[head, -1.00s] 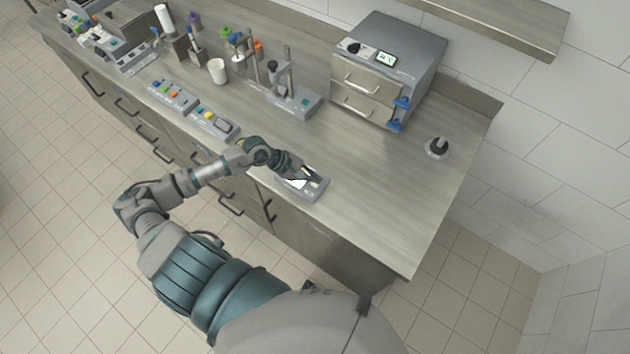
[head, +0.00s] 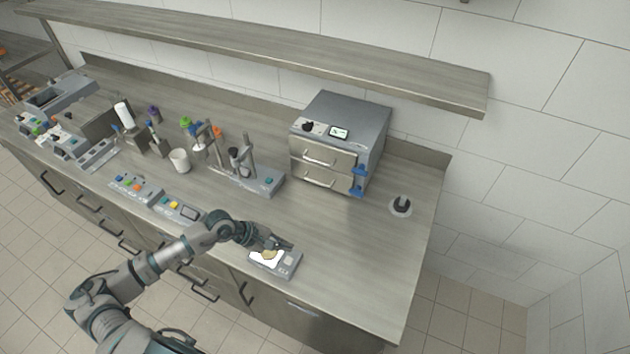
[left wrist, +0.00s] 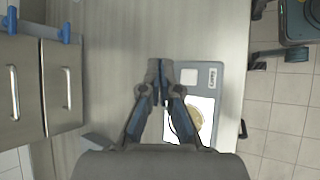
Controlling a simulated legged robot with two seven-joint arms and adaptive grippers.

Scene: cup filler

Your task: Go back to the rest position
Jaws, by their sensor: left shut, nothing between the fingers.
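My left gripper (head: 287,244) is shut and empty. It is over the far edge of a small grey device with a white plate (head: 287,270), near the counter's front edge. A round yellowish item (head: 269,255) lies on the white plate. In the left wrist view, the shut fingertips of my left gripper (left wrist: 160,70) are beside the grey device (left wrist: 222,104), and the round item (left wrist: 195,118) is partly hidden by a finger. I cannot tell the height of the fingertips above the device. My right gripper is not in view.
A two-drawer metal oven (head: 345,140) with blue handles stands at the back. A stand (head: 250,175), a white cup (head: 180,160) and button panels (head: 135,187) are to the left. A dark knob (head: 401,204) is at right. A shelf (head: 250,52) runs above.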

